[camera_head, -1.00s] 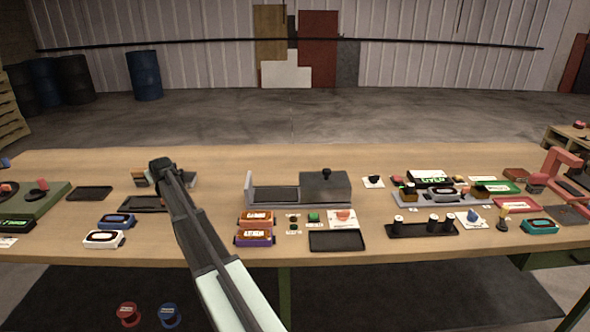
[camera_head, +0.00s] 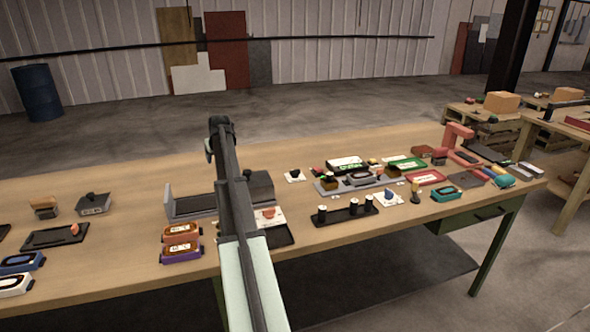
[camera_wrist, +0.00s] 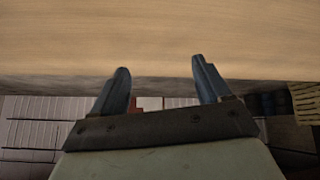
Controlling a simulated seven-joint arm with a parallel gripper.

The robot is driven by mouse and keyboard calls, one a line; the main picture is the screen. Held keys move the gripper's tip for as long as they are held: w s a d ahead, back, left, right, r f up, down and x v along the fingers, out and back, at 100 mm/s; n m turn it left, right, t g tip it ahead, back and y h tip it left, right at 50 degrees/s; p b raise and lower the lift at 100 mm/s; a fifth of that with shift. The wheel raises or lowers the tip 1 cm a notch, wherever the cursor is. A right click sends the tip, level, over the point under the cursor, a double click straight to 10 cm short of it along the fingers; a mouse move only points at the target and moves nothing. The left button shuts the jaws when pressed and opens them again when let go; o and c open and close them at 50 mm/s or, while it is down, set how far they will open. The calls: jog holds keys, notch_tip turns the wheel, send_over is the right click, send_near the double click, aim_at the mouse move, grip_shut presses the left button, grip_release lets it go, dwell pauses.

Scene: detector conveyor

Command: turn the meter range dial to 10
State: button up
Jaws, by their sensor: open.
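My gripper (camera_wrist: 162,82) is open and empty in the wrist view, its two blue-grey fingers apart against bare wood and the background. In the head view my arm rises across the picture, and I cannot make out its fingers. Candidates for the dial are small knobs on white plates: a black knob (camera_head: 294,175), a blue knob (camera_head: 388,196) and a red-orange knob (camera_head: 268,212) beside my arm. A black unit with a green-lit display (camera_head: 347,163) stands near the middle. I cannot tell which is the meter or read any range marks. No knob shows in the wrist view.
A grey conveyor housing (camera_head: 190,205) is partly behind my arm. A black tray with several dark posts (camera_head: 345,214), orange and purple boxes (camera_head: 181,243) and a red stand (camera_head: 458,136) share the bench (camera_head: 110,290). Bare wood lies along the back left.

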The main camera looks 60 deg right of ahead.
jog(key=s+d+r+m+g, duration=0.1)
jog(key=s+d+r+m, duration=0.1)
jog(key=s+d, duration=0.85)
jog(key=m+g+y, duration=0.1)
send_near(295, 170)
jog(key=x, duration=0.8)
jog(key=shift+w+d+f, duration=0.15)
jog(key=shift+d+f, duration=0.15)
jog(key=shift+c, duration=0.4)
jog(key=c, duration=1)
jog(key=shift+o, duration=0.2)
